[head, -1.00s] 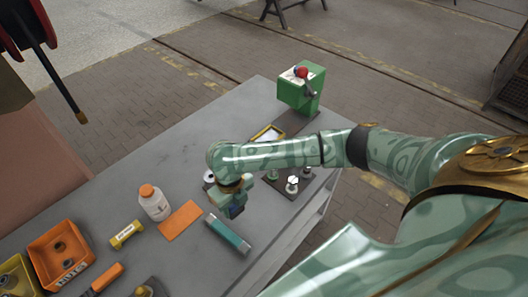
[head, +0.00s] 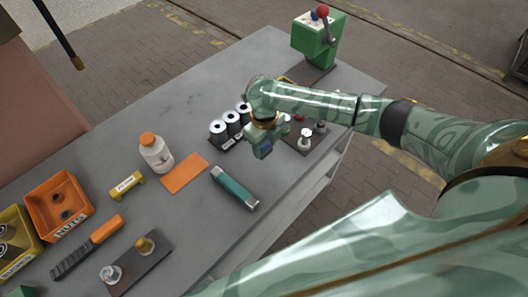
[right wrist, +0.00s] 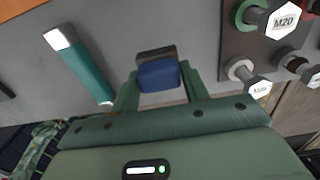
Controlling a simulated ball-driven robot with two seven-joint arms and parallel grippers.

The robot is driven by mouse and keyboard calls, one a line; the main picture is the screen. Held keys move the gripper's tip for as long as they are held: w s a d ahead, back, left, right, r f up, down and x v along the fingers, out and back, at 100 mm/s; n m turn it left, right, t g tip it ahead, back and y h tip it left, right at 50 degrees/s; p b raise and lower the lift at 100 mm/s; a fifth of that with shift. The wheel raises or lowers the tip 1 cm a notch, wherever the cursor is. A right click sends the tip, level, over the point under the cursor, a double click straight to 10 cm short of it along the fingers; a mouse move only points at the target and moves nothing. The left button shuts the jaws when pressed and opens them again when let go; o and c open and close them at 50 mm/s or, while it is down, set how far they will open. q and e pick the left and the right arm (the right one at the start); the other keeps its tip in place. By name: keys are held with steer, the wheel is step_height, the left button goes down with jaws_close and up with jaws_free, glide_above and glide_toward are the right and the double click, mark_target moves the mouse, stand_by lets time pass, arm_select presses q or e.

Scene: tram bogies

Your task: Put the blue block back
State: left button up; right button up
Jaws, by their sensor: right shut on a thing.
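My right gripper (head: 262,150) is shut on the blue block (right wrist: 158,74) and holds it over the grey bench. In the right wrist view, the block sits between the two fingers of the gripper (right wrist: 160,88), with a dark part behind its blue face. In the head view, only a little of the block's blue shows at the gripper, which hangs between a rack of silver cylinders (head: 230,124) and a plate of bolts. I cannot tell how high the block is. My left gripper is not in view.
A teal bar with silver ends (head: 235,188) lies near the gripper. The dark bolt plate (right wrist: 236,42) is right of it. A green machine (head: 318,42) stands at the back. An orange mat (head: 185,172), a white bottle (head: 156,155) and an orange bin (head: 60,203) are left.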

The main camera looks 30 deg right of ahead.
mark_target(264, 150)
steer(key=shift+w+d+f, duration=0.15)
steer(key=shift+w+f, duration=0.3)
steer(key=shift+f, duration=0.1)
steer(key=shift+f+b, duration=0.5)
steer(key=shift+f, duration=1)
steer(key=shift+f, duration=0.2)
steer(key=o, duration=1)
steer(key=shift+c, duration=0.2)
step_height(264, 150, up, 12)
steer(key=p, duration=0.3)
steer(key=shift+r, duration=0.25)
